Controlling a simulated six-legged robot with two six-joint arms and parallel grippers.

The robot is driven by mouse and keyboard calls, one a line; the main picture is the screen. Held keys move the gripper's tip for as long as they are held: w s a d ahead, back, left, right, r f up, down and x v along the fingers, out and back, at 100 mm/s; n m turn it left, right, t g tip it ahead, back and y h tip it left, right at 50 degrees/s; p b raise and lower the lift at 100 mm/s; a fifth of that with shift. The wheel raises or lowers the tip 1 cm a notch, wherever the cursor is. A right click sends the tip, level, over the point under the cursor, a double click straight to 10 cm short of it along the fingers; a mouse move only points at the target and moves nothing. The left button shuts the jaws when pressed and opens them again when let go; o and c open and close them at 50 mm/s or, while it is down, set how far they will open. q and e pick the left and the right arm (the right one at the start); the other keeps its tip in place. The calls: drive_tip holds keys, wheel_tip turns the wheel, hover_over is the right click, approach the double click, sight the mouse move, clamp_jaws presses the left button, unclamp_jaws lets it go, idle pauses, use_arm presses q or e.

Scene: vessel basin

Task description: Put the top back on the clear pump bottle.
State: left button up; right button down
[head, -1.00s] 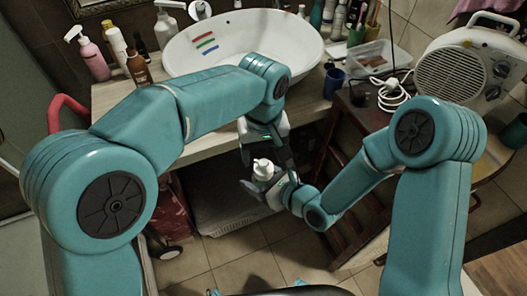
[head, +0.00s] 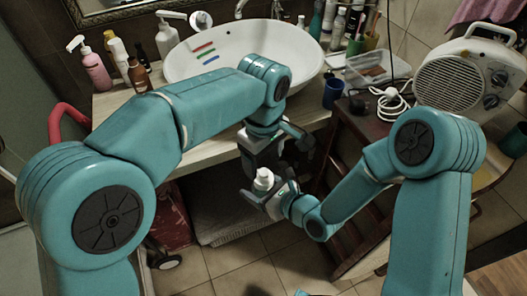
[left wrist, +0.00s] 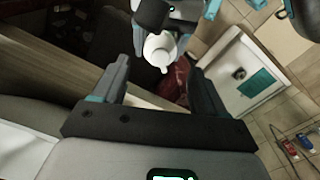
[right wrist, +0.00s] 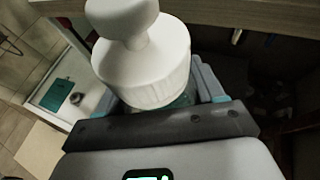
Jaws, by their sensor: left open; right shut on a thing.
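The white pump top (head: 263,178) stands upright above my right gripper (head: 267,192). In the right wrist view, the top (right wrist: 145,65) is large and close, with a rounded head on a wide collar. Just below the collar, a small strip of the clear bottle (right wrist: 183,101) shows between the fingers; the rest is hidden. My right gripper is shut on the bottle. Whether the collar is fully seated cannot be told. My left gripper (head: 282,150) is open and empty, just above the top. In the left wrist view, the top (left wrist: 160,49) lies beyond the spread fingers.
The white basin (head: 240,45) stands on the counter (head: 205,148) behind my arms. Several bottles, including a pink one (head: 95,68), stand at its left. A blue cup (head: 333,90), a clear box (head: 372,68) and a white heater (head: 470,70) are at right. Tiled floor lies below.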

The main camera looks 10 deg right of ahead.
sight(264, 172)
use_arm(q)
wheel_tip(264, 172, down, 6)
drive_tip(key=shift+f, duration=0.25)
drive_tip(key=c, duration=1.1)
drive_tip(key=m, duration=0.7)
drive_tip(key=o, duration=1.2)
drive_tip(key=shift+c, duration=0.2)
drive_tip(key=shift+r, duration=0.15)
